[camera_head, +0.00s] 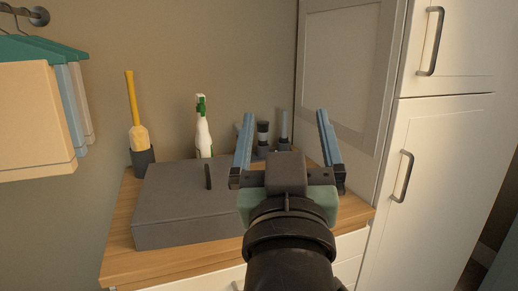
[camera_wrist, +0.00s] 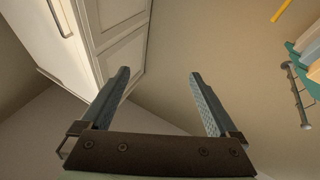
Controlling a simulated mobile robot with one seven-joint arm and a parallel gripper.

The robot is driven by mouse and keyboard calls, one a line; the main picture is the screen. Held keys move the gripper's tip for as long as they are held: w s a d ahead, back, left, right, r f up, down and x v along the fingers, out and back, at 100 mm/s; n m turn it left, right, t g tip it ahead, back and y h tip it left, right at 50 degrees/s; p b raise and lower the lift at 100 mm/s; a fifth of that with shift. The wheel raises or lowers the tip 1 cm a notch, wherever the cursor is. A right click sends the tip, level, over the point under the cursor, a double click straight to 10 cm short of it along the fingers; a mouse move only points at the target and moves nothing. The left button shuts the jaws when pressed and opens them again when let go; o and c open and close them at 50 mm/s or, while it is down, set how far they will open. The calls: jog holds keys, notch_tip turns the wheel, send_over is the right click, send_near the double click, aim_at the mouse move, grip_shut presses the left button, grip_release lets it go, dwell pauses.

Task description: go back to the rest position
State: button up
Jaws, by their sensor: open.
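My gripper (camera_head: 285,142) is open, with its two blue fingers spread wide and pointing up and away from the camera. In the head view it appears in front of the right part of the wooden counter (camera_head: 185,262). Nothing is between the fingers. In the wrist view the gripper (camera_wrist: 158,84) is also open and empty, with bare wall and ceiling beyond it. My arm and gripper hide part of the counter and what stands behind them.
A grey box (camera_head: 180,232) lies on the counter. Behind it stand a yellow-handled brush (camera_head: 138,135), a white spray bottle (camera_head: 203,135) and dark containers (camera_head: 263,135). White cabinets (camera_head: 445,160) rise at right. Clothes (camera_head: 35,120) hang at left.

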jog(key=s+a+r+t+y+p, duration=0.1)
jog(key=s+a+r+t+p, duration=0.15)
jog(key=s+r, duration=0.45)
jog(key=s+a+r+t+p, duration=0.1)
jog(key=s+r+t, duration=0.25)
jog(key=r, duration=0.55)
notch_tip(320, 180, up, 16)
jog(key=p, duration=1.6)
jog(key=shift+d+g, duration=0.15)
jog(key=shift+g, duration=0.15)
